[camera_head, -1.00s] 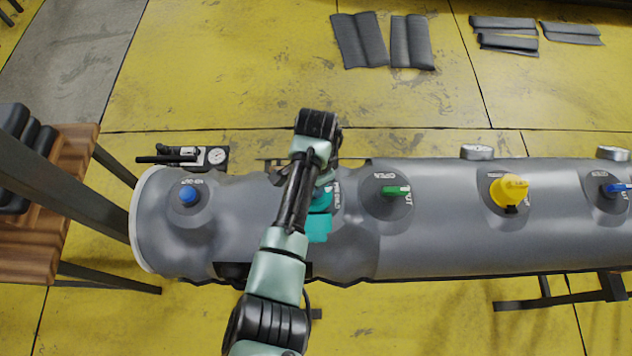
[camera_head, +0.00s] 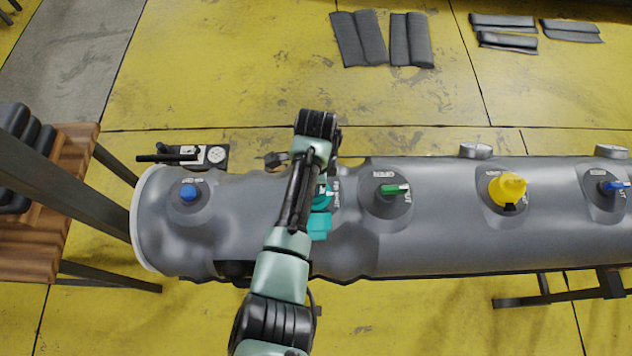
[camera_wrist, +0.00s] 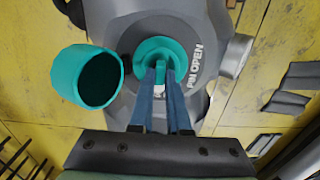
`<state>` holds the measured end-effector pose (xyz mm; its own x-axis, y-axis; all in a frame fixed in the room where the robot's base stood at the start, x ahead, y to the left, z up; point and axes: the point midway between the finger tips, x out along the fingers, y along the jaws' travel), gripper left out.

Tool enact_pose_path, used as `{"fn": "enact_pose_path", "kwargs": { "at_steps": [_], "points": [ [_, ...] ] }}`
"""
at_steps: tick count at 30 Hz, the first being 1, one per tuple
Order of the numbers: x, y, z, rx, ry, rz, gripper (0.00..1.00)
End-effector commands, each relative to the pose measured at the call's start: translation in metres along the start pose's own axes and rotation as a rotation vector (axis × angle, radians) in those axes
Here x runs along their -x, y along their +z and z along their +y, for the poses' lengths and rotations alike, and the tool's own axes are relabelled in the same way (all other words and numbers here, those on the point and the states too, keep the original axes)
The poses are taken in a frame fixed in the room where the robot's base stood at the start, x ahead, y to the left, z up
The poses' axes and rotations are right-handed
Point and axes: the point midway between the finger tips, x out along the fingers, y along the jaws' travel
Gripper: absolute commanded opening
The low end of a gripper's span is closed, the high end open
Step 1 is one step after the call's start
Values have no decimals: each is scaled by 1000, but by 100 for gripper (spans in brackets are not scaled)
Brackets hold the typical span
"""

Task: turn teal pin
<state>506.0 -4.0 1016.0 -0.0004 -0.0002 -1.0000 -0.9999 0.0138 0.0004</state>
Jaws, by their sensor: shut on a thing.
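The teal pin (camera_wrist: 158,62) sits in a round teal valve seat on the grey inflatable tube (camera_head: 440,240). Lettering reading "PIN OPEN" runs beside it in the wrist view. My gripper (camera_wrist: 161,76) is shut on the pin, with its two blue fingers on either side of it. A hollow teal cap (camera_wrist: 85,78) hangs open to the left of the valve in the wrist view. The cap also shows in the head view (camera_head: 318,228), below the valve. There, my arm partly covers the teal valve (camera_head: 322,195) and hides my fingertips.
Along the tube sit a blue valve (camera_head: 188,192), a green valve (camera_head: 394,189), a yellow cap (camera_head: 508,188) and another blue valve (camera_head: 614,187). A gauge device (camera_head: 190,155) lies behind the tube's left end. A wooden bench (camera_head: 55,210) stands at the left.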

Motion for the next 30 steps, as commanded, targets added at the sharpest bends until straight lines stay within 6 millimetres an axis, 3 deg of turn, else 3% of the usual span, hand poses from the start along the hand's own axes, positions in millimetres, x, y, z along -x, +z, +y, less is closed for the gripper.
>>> {"fn": "enact_pose_path", "kwargs": {
  "at_steps": [8, 9, 13, 23, 30],
  "points": [
    [0, 0, 0, -4, 0, 0, 0],
    [0, 0, 0, -4, 0, 0, 20],
    [0, 0, 0, -3, 0, 0, 44],
    [1, 0, 0, -2, -1, 0, 45],
    [27, 0, -1, -2, -5, 0, 45]
  ]
}}
